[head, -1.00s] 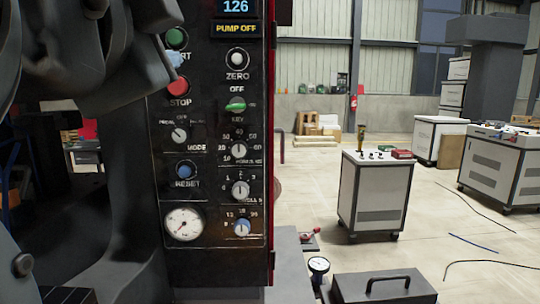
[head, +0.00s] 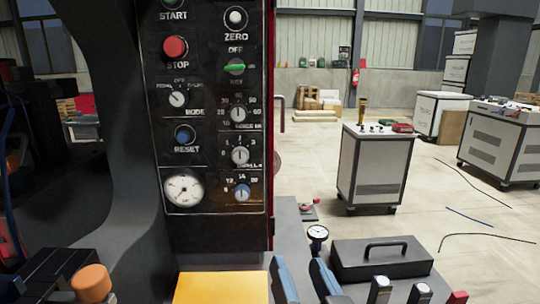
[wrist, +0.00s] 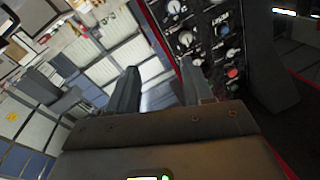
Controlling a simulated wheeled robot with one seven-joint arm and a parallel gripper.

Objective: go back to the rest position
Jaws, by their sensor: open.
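My gripper (wrist: 157,95) shows in the wrist view with its two blue-grey fingers apart and nothing between them. The black control panel (wrist: 205,45) is beyond and to the right of the fingers, tilted in that view. There the control panel (head: 210,225) stands upright left of centre, with the red STOP button (head: 175,47), white ZERO button (head: 236,18), green key switch (head: 235,66), blue RESET button (head: 185,135), several dials and a round gauge (head: 184,190). The fingers touch nothing that I can see.
A dark case with a handle (head: 382,256) and a small dial gauge (head: 318,232) are at lower right. Two blue-grey upright shapes (head: 285,280), unclear, and an orange knob (head: 92,282) are along the bottom. A white cabinet (head: 375,165) stands on open floor behind.

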